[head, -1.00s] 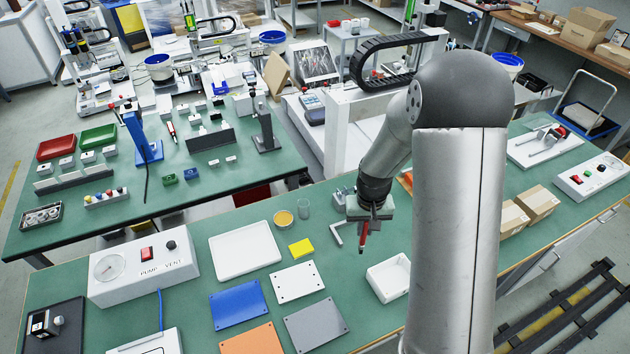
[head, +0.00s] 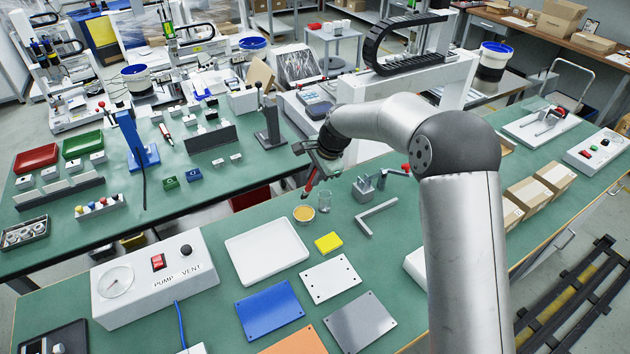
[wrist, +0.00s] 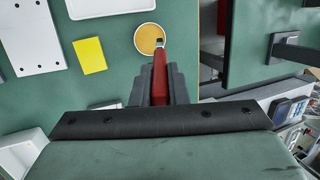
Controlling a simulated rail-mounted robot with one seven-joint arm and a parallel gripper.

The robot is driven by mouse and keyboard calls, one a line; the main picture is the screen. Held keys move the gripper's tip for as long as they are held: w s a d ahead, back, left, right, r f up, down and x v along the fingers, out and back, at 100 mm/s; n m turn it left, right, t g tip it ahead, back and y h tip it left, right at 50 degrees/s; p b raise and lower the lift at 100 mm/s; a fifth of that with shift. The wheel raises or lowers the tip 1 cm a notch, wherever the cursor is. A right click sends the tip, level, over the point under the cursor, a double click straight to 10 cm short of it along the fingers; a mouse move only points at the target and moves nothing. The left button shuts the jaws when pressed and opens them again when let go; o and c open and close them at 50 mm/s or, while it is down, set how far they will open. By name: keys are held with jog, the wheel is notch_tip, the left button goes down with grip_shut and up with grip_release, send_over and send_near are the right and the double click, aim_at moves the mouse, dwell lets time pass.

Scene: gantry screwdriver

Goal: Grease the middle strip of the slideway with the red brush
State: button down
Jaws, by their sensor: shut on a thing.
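My gripper (head: 317,166) is shut on the red brush (head: 310,182), with the brush pointing downward. In the wrist view the red handle (wrist: 160,78) sits between the dark fingers (wrist: 160,92). I cannot make out the slideway in either view; my arm hides part of the bench.
A grey metal fixture (head: 364,190) and an L-shaped bar (head: 376,218) lie farther right. Cardboard boxes (head: 528,192) stand at right.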

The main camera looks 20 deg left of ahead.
notch_tip(320, 180, down, 6)
jog(key=b, duration=0.3)
dwell(0.3)
jog(key=shift+a+f+b, duration=0.1)
jog(key=shift+f+b, duration=0.45)
dwell(1.8)
jog(key=shift+r, duration=0.1)
jog(key=shift+r+p, duration=2.05)
jog(key=shift+r, duration=1.4)
